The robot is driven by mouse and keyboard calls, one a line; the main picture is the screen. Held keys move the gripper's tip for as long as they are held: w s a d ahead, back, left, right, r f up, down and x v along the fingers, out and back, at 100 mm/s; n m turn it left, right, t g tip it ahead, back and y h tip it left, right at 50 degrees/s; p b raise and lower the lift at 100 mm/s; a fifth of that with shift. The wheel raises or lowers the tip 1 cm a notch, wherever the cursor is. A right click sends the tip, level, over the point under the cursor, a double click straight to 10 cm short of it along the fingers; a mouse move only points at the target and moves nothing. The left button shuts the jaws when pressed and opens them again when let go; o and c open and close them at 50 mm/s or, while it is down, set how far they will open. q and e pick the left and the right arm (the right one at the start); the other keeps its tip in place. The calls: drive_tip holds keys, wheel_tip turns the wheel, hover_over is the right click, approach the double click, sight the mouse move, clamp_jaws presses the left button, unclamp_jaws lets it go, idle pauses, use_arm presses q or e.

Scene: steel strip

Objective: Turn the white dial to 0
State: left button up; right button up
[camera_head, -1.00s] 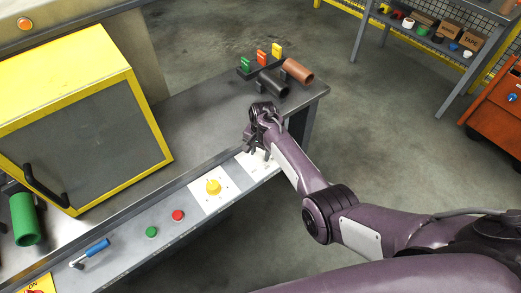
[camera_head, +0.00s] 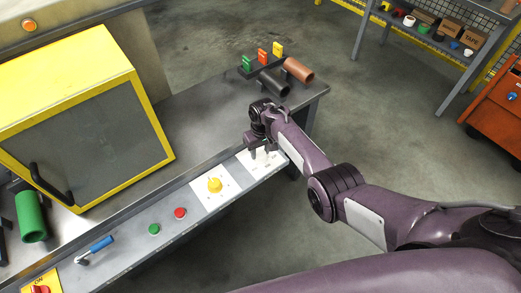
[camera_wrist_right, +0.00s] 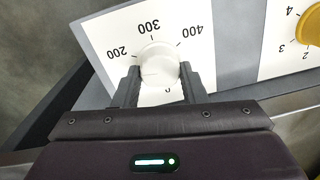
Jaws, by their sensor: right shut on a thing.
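The white dial (camera_wrist_right: 158,66) sits on a white scale plate (camera_wrist_right: 112,32) in the right wrist view, with 200, 300 and 400 readable and one more number partly hidden near the gripper. My right gripper (camera_wrist_right: 160,84) has a finger on each side of the dial and is shut on it. In the head view my right gripper (camera_head: 262,146) is over the plate at the right part of the sloped front panel, and the dial is mostly hidden there. The dial's pointer mark is too faint to read. My left gripper is not in view.
A yellow dial (camera_head: 214,185) on its own plate is just left of the white one. Red (camera_head: 180,213) and green (camera_head: 154,229) buttons and a blue-handled lever (camera_head: 98,245) lie further left. A yellow-framed box (camera_head: 85,110) stands on the bench behind.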

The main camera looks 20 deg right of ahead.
sight(258, 153)
drive_tip(key=n, duration=0.5)
drive_tip(key=shift+w+n, duration=0.1)
drive_tip(key=shift+n, duration=0.2)
drive_tip(key=n+b, duration=0.1)
drive_tip(key=n, duration=0.3)
drive_tip(key=shift+a, duration=0.1)
drive_tip(key=n+b, duration=0.1)
drive_tip(key=n, duration=0.4)
drive_tip(key=shift+a+n+h+b, duration=0.1)
drive_tip(key=shift+n+h+b, duration=0.2)
drive_tip(key=shift+n+b, duration=0.1)
drive_tip(key=n+b, duration=0.1)
drive_tip(key=n, duration=0.3)
drive_tip(key=shift+s, duration=0.2)
drive_tip(key=shift+n, duration=0.4)
drive_tip(key=o, duration=1)
wheel_tip(258, 153, up, 8)
drive_tip(key=shift+w+a+f+p, duration=0.1)
drive_tip(key=shift+w+a+p, duration=0.05)
drive_tip(key=shift+p, duration=0.85)
